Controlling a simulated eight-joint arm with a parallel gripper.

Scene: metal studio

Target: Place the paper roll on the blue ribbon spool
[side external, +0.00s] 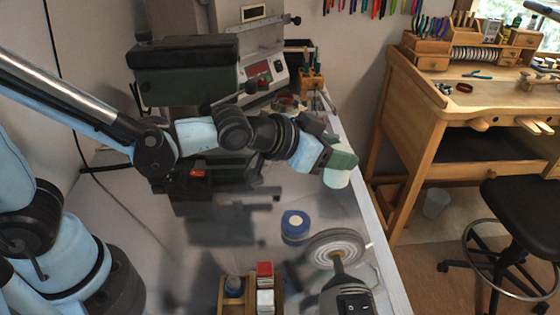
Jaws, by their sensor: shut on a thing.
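My gripper (341,162) is at the right end of my arm, above the right side of the metal table. It is shut on the white paper roll (337,179), whose lower part shows below the green fingers. The roll is held in the air, clear of the table. The blue ribbon spool (295,226) sits on the table, lower and to the left of the roll in the picture. The spool is blue with a pale round centre, and its top is bare. The top of the roll is hidden by the fingers.
A bench grinder or polisher with a round wheel (336,249) stands just right of the spool. A wooden box (237,300) with small containers is in front. A large green machine (187,65) stands behind my arm. The table's right edge (382,240) is close.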

